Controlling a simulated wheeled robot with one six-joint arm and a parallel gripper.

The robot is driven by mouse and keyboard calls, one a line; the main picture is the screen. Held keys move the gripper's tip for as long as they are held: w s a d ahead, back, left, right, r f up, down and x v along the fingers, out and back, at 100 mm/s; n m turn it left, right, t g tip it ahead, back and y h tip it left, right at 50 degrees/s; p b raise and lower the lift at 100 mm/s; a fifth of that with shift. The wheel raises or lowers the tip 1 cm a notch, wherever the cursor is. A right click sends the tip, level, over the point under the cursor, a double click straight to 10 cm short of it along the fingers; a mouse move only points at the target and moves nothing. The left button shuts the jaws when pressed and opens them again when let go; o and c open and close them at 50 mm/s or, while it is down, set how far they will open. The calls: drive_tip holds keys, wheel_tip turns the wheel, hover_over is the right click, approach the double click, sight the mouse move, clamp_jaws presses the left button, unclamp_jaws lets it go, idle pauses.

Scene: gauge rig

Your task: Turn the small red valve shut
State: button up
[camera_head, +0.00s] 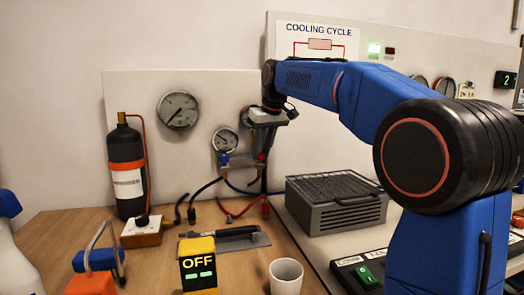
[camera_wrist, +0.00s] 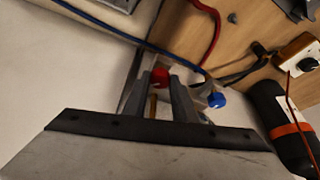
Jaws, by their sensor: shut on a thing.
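The small red valve (camera_wrist: 160,77) shows in the wrist view as a red knob between the two fingertips of my gripper (camera_wrist: 161,84). The gripper is shut on it, and the fingers partly cover its sides. In the head view the red valve (camera_head: 262,157) is a small red spot on the right of the manifold below the small gauge, with my gripper (camera_head: 264,150) coming down on it from above. The valve's exact turn angle cannot be told. A blue valve (camera_wrist: 216,100) sits beside it, apart from the fingers; it also shows in the head view (camera_head: 224,158).
A small gauge (camera_head: 226,140) is just left of my wrist, with a larger gauge (camera_head: 178,110) farther left. Red, blue and black hoses (camera_head: 232,208) hang below the manifold. A grey ribbed unit (camera_head: 336,203) stands to the right. A black cylinder (camera_head: 127,170) stands at left.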

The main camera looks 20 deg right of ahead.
drive_tip(key=m, duration=0.1)
drive_tip(key=m+h, duration=0.1)
drive_tip(key=m, duration=0.2)
drive_tip(key=shift+a+m+h, duration=0.25)
drive_tip(key=shift+m+h, duration=0.05)
drive_tip(key=shift+h, duration=0.1)
drive_tip(key=m, duration=0.2)
drive_tip(key=m+h, duration=0.1)
drive_tip(key=m, duration=0.1)
drive_tip(key=shift+a+h, duration=0.1)
drive_tip(key=shift+h, duration=0.2)
drive_tip(key=shift+m, duration=0.3)
drive_tip(key=o, duration=0.8)
drive_tip(key=shift+c, duration=0.2)
drive_tip(key=shift+r, duration=0.1)
